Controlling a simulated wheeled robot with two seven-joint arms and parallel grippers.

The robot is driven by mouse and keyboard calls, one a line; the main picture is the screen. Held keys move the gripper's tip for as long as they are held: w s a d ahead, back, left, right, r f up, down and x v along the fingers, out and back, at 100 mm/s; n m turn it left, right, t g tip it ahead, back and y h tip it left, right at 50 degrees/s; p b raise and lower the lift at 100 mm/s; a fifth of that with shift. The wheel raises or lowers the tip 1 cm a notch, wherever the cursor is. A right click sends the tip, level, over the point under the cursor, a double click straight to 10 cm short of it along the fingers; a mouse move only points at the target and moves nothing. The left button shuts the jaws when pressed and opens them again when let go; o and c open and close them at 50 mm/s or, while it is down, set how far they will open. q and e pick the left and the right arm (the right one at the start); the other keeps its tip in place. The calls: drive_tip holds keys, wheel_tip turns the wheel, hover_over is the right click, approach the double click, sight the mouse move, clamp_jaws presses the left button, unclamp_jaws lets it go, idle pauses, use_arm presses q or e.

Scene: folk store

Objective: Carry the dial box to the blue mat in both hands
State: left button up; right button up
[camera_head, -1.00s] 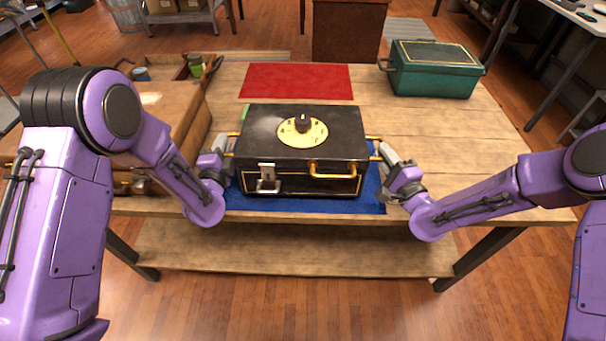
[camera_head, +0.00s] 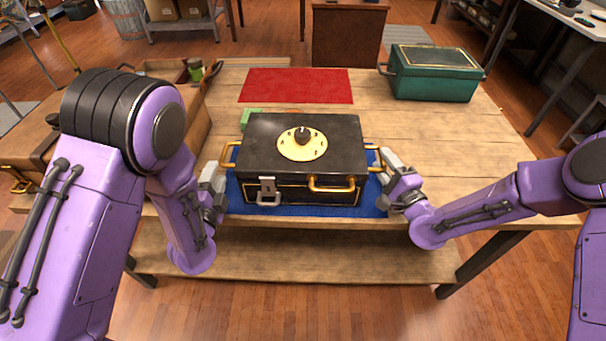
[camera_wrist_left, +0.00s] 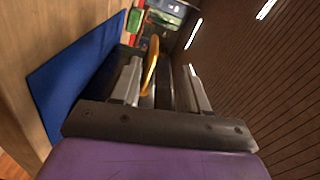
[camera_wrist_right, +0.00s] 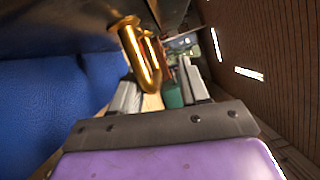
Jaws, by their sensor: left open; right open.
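The dial box (camera_head: 340,155) is black with gold trim, a round gold dial on its lid and brass handles on its sides. It rests on the blue mat (camera_head: 290,211) at the table's front edge. My left gripper (camera_head: 219,176) is open just left of the box; its left brass handle (camera_wrist_left: 152,62) shows near the fingers in the left wrist view. My right gripper (camera_head: 383,165) is open at the box's right side. The right brass handle (camera_wrist_right: 141,55) shows close by the fingers in the right wrist view, held by neither finger.
A red mat (camera_head: 297,86) lies behind the box. A green chest (camera_head: 434,80) stands at the table's back right. A small green object (camera_head: 250,117) is beside the box's back left corner. A brown case (camera_head: 185,100) stands at the left.

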use_arm(q)
drive_tip(key=s, duration=0.3)
drive_tip(key=shift+s+d, duration=0.1)
drive_tip(key=shift+s, duration=0.1)
use_arm(e)
drive_tip(key=v, duration=1.2)
